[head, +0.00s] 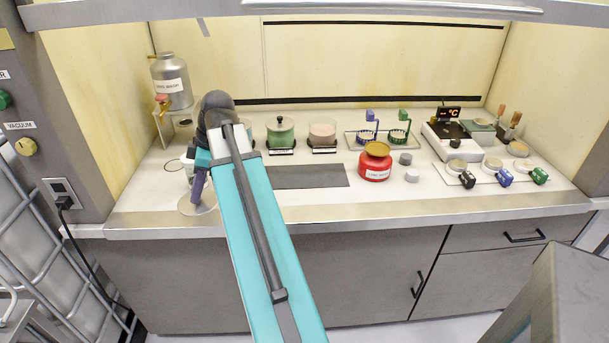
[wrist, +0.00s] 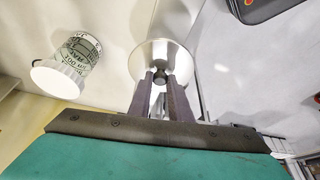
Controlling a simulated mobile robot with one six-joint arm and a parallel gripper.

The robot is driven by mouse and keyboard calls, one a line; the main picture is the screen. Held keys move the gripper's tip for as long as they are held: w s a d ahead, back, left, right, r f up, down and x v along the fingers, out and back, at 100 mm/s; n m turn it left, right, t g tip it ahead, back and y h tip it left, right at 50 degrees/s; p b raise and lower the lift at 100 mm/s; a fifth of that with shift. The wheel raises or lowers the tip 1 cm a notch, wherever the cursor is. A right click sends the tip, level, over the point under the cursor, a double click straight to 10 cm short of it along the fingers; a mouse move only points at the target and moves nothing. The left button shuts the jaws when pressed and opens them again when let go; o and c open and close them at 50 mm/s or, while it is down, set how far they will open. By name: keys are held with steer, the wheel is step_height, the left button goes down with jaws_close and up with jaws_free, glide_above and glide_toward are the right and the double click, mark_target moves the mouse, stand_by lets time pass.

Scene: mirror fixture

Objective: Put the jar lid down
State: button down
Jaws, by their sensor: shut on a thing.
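My gripper (head: 200,183) is over the left front of the bench, pointing down. In the wrist view my gripper (wrist: 161,88) is shut on the dark knob of a clear round jar lid (wrist: 147,57). The lid (head: 197,207) shows below the fingers in the head view, close to the bench top; I cannot tell whether it touches. A green-filled jar (head: 281,138) wears a lid with a dark knob. A pink-filled jar (head: 322,136) beside it shows no knobbed lid.
A dark mat (head: 310,177) lies right of my arm. A red can (head: 375,167) stands beyond it. A labelled container (wrist: 80,58) is near the gripper. A metal flask (head: 172,82) stands on a stand at back left. The bench's front edge (head: 165,222) is close.

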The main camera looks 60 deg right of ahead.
steer(key=s+d+m+t+h, duration=0.1)
steer(key=s+d+m, duration=0.5)
steer(key=s+d, duration=1.9)
steer(key=s+h, duration=0.1)
steer(key=s, duration=0.3)
steer(key=shift+s+d+m, duration=0.2)
steer(key=shift+s+m, duration=0.1)
steer(key=w+d+p, duration=0.1)
steer(key=w+d, duration=0.1)
steer(key=w, duration=0.2)
steer(key=w+d+f, duration=0.1)
steer(key=w+d, duration=0.1)
steer(key=w, duration=0.3)
steer(key=w+d+p, duration=0.1)
steer(key=w+d, duration=0.1)
steer(key=w, duration=0.2)
steer(key=shift+w+f+p, duration=0.2)
steer(key=shift+p, duration=0.15)
steer(key=shift+w+d, duration=0.25)
steer(key=shift+w, duration=0.15)
steer(key=shift+w+d+f+p, duration=0.1)
steer(key=shift+w+p, duration=0.15)
steer(key=shift+p, duration=0.05)
steer(key=shift+f+p, duration=0.5)
steer(key=shift+f, duration=1.2)
steer(key=shift+f, duration=0.15)
